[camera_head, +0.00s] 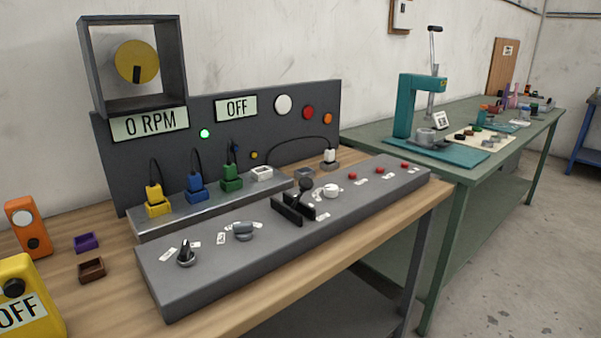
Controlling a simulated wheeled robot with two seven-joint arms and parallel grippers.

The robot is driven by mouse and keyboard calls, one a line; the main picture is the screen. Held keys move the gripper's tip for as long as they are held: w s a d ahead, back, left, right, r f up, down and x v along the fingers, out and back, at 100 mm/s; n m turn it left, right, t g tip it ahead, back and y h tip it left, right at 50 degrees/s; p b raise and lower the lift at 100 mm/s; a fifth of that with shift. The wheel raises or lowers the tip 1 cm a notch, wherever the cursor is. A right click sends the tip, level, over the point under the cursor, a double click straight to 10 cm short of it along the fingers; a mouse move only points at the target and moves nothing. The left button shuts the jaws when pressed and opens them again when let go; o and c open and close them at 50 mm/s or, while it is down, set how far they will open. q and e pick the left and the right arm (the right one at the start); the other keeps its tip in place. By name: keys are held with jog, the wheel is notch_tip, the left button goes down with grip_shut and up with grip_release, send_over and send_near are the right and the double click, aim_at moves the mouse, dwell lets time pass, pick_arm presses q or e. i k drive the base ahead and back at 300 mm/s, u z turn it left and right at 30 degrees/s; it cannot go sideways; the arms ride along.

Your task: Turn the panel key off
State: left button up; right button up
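A long grey control panel (222,272) lies on the wooden bench. It carries a black pointer knob (186,254) at its left end, a grey-blue turn piece (243,230), a black lever (304,190) in a black slotted block, and a white knob (332,190). I cannot tell for sure which of these is the panel key. Small white labels by them are too small to read. The upright board behind has a display (237,107) reading OFF and another (150,123) reading 0 RPM. A green light (204,133) is lit. Neither gripper is in view.
Yellow, blue and green plugs (196,186) with cables stand on a strip behind the panel. Red buttons (404,166) sit at its right end. A yellow box (25,300) marked OFF, an orange box (28,226) and small trays (91,269) are at left.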

aim_at(186, 257)
jog(key=u, duration=0.95)
jog(key=k, duration=0.25)
jog(key=z, duration=0.35)
